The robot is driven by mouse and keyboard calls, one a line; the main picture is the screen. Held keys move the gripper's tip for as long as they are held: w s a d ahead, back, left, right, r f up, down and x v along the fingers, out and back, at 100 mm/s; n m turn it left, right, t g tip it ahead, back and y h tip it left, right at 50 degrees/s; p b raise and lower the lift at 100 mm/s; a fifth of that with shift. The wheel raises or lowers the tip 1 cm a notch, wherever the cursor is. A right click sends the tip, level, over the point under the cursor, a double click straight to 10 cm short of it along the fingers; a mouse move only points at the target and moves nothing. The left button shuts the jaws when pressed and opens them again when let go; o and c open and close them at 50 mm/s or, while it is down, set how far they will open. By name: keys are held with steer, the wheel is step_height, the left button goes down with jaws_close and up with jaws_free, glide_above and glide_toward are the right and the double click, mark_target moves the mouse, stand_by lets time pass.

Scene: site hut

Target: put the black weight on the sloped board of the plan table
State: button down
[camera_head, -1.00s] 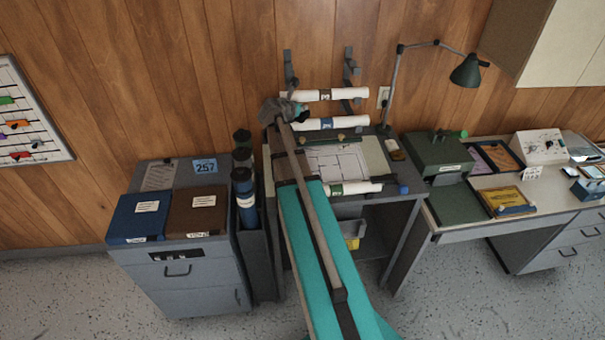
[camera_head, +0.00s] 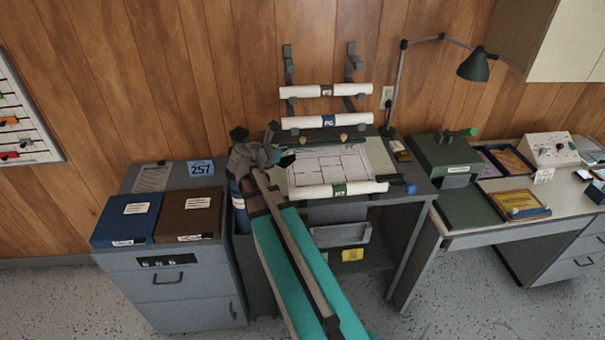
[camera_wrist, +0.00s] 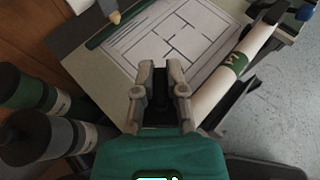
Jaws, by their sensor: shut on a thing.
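The plan table's sloped board (camera_head: 377,155) is pale and carries a plan sheet with line drawings. It also fills the upper middle of the wrist view (camera_wrist: 101,79). My gripper (camera_head: 284,158) is at the board's left side. In the wrist view my gripper (camera_wrist: 158,75) is shut on the black weight (camera_wrist: 158,90), a small dark block between the two fingers. The weight appears over the near part of the board. I cannot tell whether it touches the surface. My arm hides part of the board's left side in the head view.
A white roll with a green band (camera_head: 362,188) lies along the board's front edge. Dark tubes (camera_wrist: 40,128) stand left of the table. White rolls (camera_head: 350,91) sit on wall brackets behind. A lamp (camera_head: 476,66) stands at the right. A grey cabinet (camera_head: 190,262) stands left.

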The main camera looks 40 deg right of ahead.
steer(key=shift+w+d, duration=0.1)
steer(key=shift+w+d+f+b, duration=1)
steer(key=shift+d+f+b, duration=0.5)
steer(key=shift+d, duration=0.45)
steer(key=shift+w+d+f+b, duration=0.95)
steer(key=shift+d+f+b, duration=0.55)
steer(key=shift+d, duration=0.4)
steer(key=shift+w+d+f+b, duration=1)
steer(key=shift+d+f+b, duration=0.5)
steer(key=shift+d, duration=0.45)
steer(key=shift+f, duration=0.1)
steer(key=shift+w+d+f+b, duration=0.2)
steer(key=shift+d+f+b, duration=0.15)
steer(key=shift+f+b, duration=1.55)
steer(key=shift+b, duration=0.1)
steer(key=shift+f+b, duration=0.4)
